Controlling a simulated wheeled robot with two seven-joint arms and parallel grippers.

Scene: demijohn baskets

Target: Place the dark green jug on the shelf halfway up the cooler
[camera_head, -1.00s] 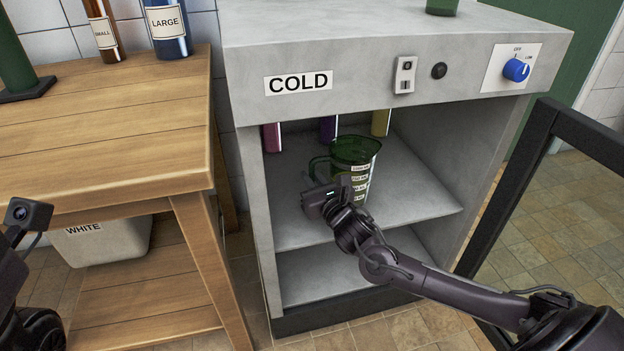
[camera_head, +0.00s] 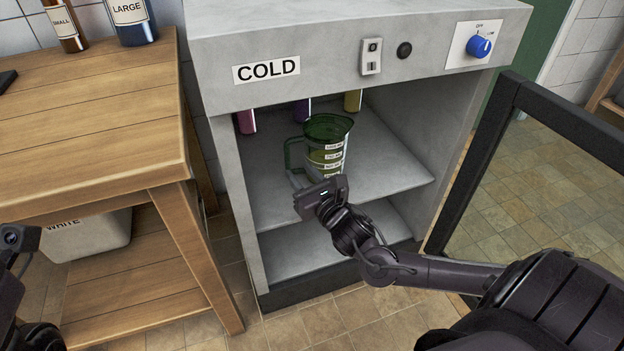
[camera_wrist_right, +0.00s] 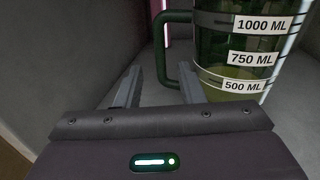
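The dark green jug (camera_head: 326,132) stands upright on the shelf (camera_head: 385,170) halfway up the cooler (camera_head: 225,110). It is see-through, with white volume labels and some yellowish liquid low inside. Its handle (camera_wrist_right: 161,50) faces left. My right gripper (camera_head: 303,182) is in front of the jug near the shelf's front edge. In the right wrist view its two fingers (camera_wrist_right: 158,85) are apart with nothing between them, and the handle stands beyond their tips. Only dark parts of my left arm show at the lower left; its fingers are not visible.
Pink, purple and yellow bottles (camera_head: 302,110) stand behind the jug. The open cooler door (camera_head: 478,165) is on the right. A wooden table (camera_head: 95,120) with a blue LARGE bottle (camera_head: 132,20) is on the left. The shelf right of the jug is clear.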

